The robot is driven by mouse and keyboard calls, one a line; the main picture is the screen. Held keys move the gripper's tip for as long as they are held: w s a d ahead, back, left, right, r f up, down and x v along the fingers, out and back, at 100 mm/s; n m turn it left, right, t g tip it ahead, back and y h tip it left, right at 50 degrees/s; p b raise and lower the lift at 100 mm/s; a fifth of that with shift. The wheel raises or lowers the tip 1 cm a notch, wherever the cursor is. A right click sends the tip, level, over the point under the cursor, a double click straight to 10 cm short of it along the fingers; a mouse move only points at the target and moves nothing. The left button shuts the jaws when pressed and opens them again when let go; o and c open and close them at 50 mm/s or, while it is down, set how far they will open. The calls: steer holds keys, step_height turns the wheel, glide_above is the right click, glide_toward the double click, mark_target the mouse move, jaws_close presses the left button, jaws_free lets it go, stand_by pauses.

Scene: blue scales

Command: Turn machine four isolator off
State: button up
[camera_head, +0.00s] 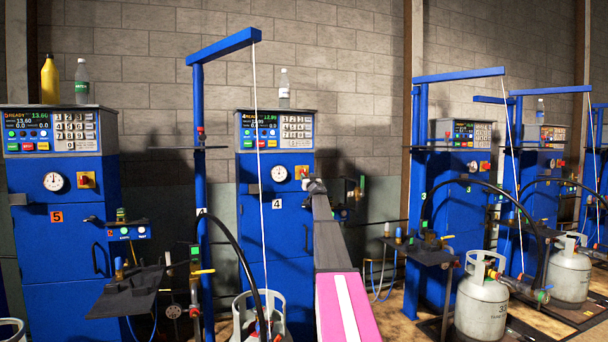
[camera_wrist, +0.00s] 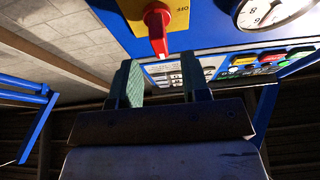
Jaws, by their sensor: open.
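Machine four is the blue cabinet marked 4 (camera_head: 276,205) in the middle of the head view. Its isolator (camera_head: 301,171) sits right of the round gauge, close above my gripper (camera_head: 315,183). In the wrist view, the isolator's red handle (camera_wrist: 157,34) stands on a yellow plate (camera_wrist: 181,14) and points down the picture towards the gap between my fingers. My gripper (camera_wrist: 161,76) is open, with green pads facing each other and nothing between them. The handle's tip appears just beyond the fingertips, apart from both.
The gauge (camera_head: 279,173) and control panel (camera_head: 276,130) are close by. A grey gas cylinder (camera_head: 248,315) stands in front. Machine five (camera_head: 58,220) is at left, and a clear bottle (camera_head: 284,90) stands on machine four.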

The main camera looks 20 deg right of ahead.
mark_target(305, 173)
steer(key=x, duration=0.6)
steer(key=shift+s, duration=0.1)
jaws_close()
